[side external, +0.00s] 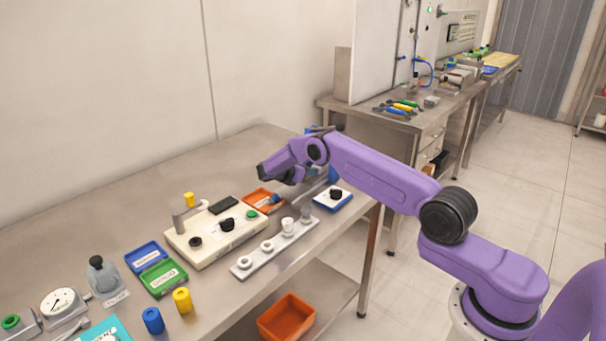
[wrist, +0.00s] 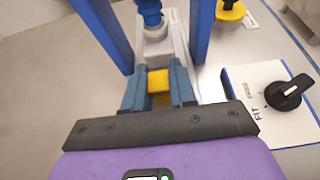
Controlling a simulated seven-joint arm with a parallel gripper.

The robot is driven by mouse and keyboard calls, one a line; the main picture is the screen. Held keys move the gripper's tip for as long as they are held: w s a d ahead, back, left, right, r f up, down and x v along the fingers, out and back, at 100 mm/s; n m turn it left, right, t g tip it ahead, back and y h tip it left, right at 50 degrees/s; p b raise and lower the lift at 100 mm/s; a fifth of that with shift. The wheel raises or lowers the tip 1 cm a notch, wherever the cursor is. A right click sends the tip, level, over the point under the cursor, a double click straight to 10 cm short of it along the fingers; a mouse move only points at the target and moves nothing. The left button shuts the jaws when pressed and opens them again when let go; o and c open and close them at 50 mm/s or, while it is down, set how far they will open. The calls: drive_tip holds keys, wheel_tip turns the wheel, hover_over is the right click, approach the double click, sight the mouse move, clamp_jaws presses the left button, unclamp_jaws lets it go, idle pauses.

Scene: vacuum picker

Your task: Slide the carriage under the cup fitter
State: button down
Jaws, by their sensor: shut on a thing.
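My gripper (wrist: 157,97) is shut on a yellow block (wrist: 158,80), with one grey-blue finger on each side of it. Just beyond the block is a light grey carriage (wrist: 165,45). A blue ribbed piece (wrist: 150,12) stands above the carriage's far part; I cannot tell whether they touch. Two blue uprights (wrist: 105,30) of what looks like the cup fitter flank the carriage. In the side external view, my fingers and most of the fitter are hidden behind my purple arm.
A white panel with a black knob (wrist: 287,92) lies right of the gripper. A yellow piece (wrist: 230,10) is beyond it. On the bench are a pale rail with white pieces (side external: 275,250), a cream fixture (side external: 190,252), an orange tray (side external: 257,195), and blue and green trays (side external: 163,277).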

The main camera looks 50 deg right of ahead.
drive_tip(key=shift+d, duration=0.25)
drive_tip(key=c, duration=1)
unclamp_jaws()
drive_tip(key=shift+a, duration=0.1)
drive_tip(key=v, duration=1.7)
drive_tip(key=shift+a, duration=0.2)
drive_tip(key=shift+r, duration=0.1)
